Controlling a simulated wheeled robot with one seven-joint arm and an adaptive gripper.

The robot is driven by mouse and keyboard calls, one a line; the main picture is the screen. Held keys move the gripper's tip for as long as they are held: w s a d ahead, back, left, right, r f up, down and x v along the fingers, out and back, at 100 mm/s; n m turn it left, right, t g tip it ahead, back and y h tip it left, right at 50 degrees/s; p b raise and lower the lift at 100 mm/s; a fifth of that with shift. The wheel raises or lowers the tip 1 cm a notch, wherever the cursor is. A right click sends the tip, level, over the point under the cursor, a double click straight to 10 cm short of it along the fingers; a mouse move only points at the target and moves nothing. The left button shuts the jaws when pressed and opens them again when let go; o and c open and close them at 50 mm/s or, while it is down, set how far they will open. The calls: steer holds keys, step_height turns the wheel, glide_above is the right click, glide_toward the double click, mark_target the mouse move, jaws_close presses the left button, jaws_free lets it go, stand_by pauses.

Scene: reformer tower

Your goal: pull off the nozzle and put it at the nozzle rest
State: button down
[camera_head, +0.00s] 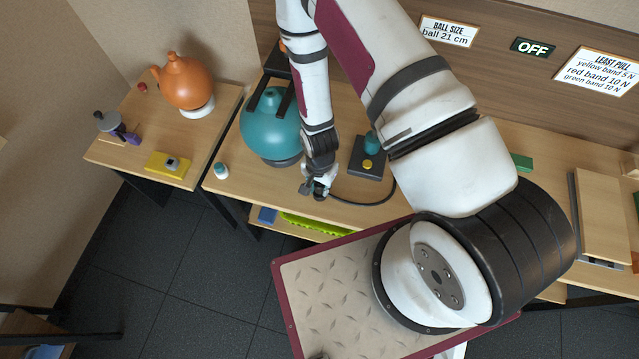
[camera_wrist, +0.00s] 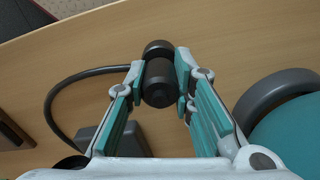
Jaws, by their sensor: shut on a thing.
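My gripper (camera_head: 318,188) is over the front edge of the bench, right of and in front of the large teal ball (camera_head: 268,128). In the wrist view its fingers (camera_wrist: 160,78) are shut on a dark cylindrical nozzle (camera_wrist: 158,83). A black hose (camera_wrist: 62,88) curves from near the nozzle to a grey block (camera_wrist: 120,140). In the head view the hose (camera_head: 388,194) loops back to a dark pump block (camera_head: 368,172). The nozzle is apart from the ball, which also shows in the wrist view (camera_wrist: 295,135). I cannot make out the nozzle rest.
The ball sits on a grey ring (camera_wrist: 275,92) close to my gripper's right side in the wrist view. An orange vessel (camera_head: 187,82) stands on the left table. A sign (camera_head: 533,47) reads OFF.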

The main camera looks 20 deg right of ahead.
steer(key=shift+f, duration=0.25)
steer(key=shift+f, duration=0.2)
steer(key=c, duration=1.3)
jaws_free()
step_height(320, 180, up, 12)
steer(key=shift+f, duration=0.1)
